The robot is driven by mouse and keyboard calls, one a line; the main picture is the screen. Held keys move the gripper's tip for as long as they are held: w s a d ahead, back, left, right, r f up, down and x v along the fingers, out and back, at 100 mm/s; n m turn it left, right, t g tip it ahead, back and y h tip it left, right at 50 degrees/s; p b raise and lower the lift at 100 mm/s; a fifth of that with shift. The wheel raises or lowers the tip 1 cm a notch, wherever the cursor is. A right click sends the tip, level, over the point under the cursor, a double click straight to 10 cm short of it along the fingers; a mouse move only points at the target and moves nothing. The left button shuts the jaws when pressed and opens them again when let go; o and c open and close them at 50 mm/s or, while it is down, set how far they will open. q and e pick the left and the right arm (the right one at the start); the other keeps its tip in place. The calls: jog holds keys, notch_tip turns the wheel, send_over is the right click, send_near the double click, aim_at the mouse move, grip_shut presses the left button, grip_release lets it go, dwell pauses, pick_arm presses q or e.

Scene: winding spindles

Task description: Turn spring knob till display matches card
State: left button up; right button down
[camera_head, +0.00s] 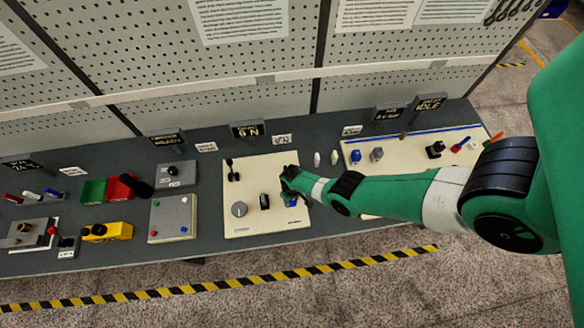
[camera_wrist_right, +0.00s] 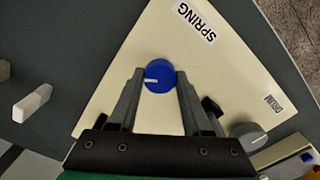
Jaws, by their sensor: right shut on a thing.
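The blue spring knob (camera_wrist_right: 159,75) has a white pointer mark directed to the left in the right wrist view. It sits on a cream panel (camera_wrist_right: 220,75) beside a SPRING label (camera_wrist_right: 196,22). My right gripper (camera_wrist_right: 161,83) is shut on the knob, one finger on each side. In the head view the right gripper (camera_head: 291,194) mostly covers the knob, with a bit of blue (camera_head: 291,202) showing. A black display (camera_head: 246,129) behind the panel reads "9 N". A white card (camera_head: 282,139) stands to its right; its figure is too small to read surely.
The same panel holds a grey dial (camera_head: 239,209), a black knob (camera_head: 264,201) and a black lever (camera_head: 232,170). Pale pegs (camera_head: 317,159) stand to the right. Another cream panel with knobs lies under my right arm. Red and green bins (camera_head: 94,190) are left.

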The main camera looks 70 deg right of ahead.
jog(key=shift+f+m, duration=0.1)
jog(key=shift+m, duration=0.2)
jog(key=shift+c, duration=1.9)
grip_release()
jog(key=shift+o, duration=0.2)
